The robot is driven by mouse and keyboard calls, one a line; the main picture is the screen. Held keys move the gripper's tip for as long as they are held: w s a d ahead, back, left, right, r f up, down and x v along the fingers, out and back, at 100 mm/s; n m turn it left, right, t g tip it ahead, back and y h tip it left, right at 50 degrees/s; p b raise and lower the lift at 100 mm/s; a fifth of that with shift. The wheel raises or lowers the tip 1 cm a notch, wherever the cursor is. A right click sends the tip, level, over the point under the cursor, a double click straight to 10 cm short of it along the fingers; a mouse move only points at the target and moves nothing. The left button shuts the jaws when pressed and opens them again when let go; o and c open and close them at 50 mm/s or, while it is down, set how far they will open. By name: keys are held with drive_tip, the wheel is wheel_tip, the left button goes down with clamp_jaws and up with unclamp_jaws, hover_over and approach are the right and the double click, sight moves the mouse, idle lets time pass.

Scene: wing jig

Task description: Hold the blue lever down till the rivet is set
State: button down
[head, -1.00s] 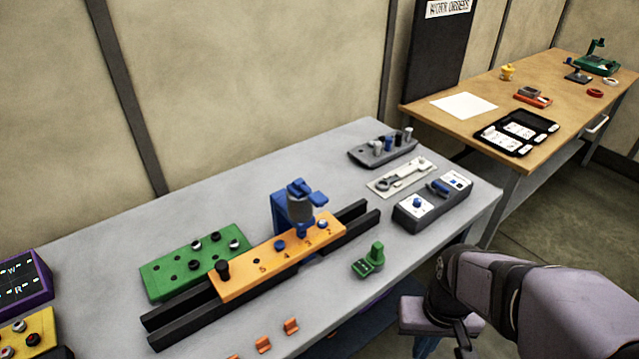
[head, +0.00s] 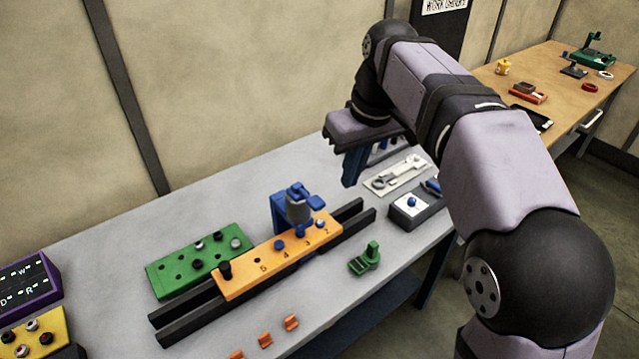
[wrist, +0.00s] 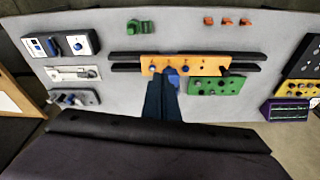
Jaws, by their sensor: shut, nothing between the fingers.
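The blue rivet press (head: 284,212) stands behind the orange numbered bar (head: 262,268), its grey head over the bar. A blue lever-like arm (head: 318,202) sticks out from its top. In the wrist view the press (wrist: 173,73) is partly behind my fingers. Whether a rivet is under the head is hidden. My gripper (head: 350,181) is shut and empty, in the air right of and behind the press, fingers down, apart from the lever. It also shows in the wrist view (wrist: 162,82).
Black rails (head: 350,222) carry the bar. A green holed block (head: 180,272) is left, a small green part (head: 366,259) in front. Orange clips (head: 291,322) line the front.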

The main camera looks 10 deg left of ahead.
drive_tip(key=a+r+n, duration=0.1)
drive_tip(key=a+r, duration=0.3)
drive_tip(key=r, duration=0.2)
drive_tip(key=shift+r+n+y+p, duration=0.3)
drive_tip(key=shift+n+p, duration=0.1)
drive_tip(key=shift+w+a+f, duration=0.1)
drive_tip(key=p, duration=0.1)
hover_over(317, 201)
drive_tip(key=f, duration=1.1)
drive_tip(key=shift+s+d, duration=0.3)
drive_tip(key=shift+s, duration=0.05)
drive_tip(key=shift+f+p, duration=0.3)
drive_tip(key=shift+f, duration=0.9)
drive_tip(key=shift+f+b, duration=0.2)
drive_tip(key=shift+b, duration=0.15)
